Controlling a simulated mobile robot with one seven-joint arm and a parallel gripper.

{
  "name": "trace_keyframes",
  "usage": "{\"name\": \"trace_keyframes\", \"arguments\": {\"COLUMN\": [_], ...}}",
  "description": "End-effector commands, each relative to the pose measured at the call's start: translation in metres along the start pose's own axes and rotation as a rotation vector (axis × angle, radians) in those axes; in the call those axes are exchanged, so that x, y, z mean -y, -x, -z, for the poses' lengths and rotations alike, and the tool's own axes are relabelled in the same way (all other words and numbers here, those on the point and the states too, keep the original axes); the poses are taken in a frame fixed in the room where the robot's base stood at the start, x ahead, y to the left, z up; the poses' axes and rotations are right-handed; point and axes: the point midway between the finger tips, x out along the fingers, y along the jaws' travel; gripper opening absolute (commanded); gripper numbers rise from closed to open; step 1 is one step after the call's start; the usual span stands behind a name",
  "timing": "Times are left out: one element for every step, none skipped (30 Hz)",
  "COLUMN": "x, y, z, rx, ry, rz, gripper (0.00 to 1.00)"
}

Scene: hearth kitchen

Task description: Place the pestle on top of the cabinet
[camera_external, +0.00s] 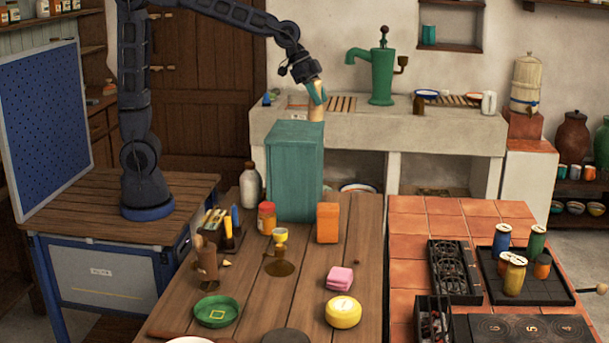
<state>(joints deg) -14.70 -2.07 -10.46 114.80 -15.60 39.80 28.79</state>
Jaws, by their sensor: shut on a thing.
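The pestle (316,112) is a pale wooden piece, held upright in my gripper (316,93). The gripper's teal fingers are shut around its upper part. The cabinet (294,172) is a tall teal box standing at the back of the wooden table. The pestle's lower end shows at the back right corner of the cabinet's top (293,131). I cannot tell whether it touches the top, hovers above it or is behind it. The cabinet's top looks bare.
A white bottle (250,186), a red-brown jar (266,218) and an orange box (328,222) stand around the cabinet's foot. Behind is a stone sink counter (440,135) with a green pump (382,75). The air above the cabinet's left side is clear.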

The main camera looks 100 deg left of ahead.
Motion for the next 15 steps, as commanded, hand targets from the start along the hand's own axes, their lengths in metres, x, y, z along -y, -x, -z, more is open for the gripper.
{"name": "trace_keyframes", "arguments": {"x": [0.015,0.024,0.036,0.045,0.053,0.064,0.073,0.08,0.09,0.096,0.102,0.11,0.115,0.119,0.124], "y": [0.018,0.027,0.04,0.05,0.059,0.072,0.082,0.091,0.103,0.112,0.12,0.131,0.138,0.144,0.152], "z": [-0.003,-0.005,-0.009,-0.011,-0.015,-0.019,-0.023,-0.027,-0.032,-0.036,-0.04,-0.045,-0.049,-0.052,-0.056], "rx": [-0.004,-0.005,-0.004,-0.005,-0.005,-0.005,-0.005,-0.004,-0.005,-0.004,-0.004,-0.004,-0.003,-0.003,-0.003], "ry": [0.035,0.057,0.086,0.109,0.13,0.159,0.18,0.202,0.227,0.246,0.264,0.286,0.3,0.314,0.331], "rz": [0.023,0.035,0.052,0.066,0.077,0.094,0.106,0.117,0.133,0.143,0.153,0.166,0.174,0.181,0.19], "gripper": [0.08,0.08,0.08,0.08,0.08,0.08,0.08,0.08,0.08,0.08,0.08,0.08,0.08,0.08,0.08]}}
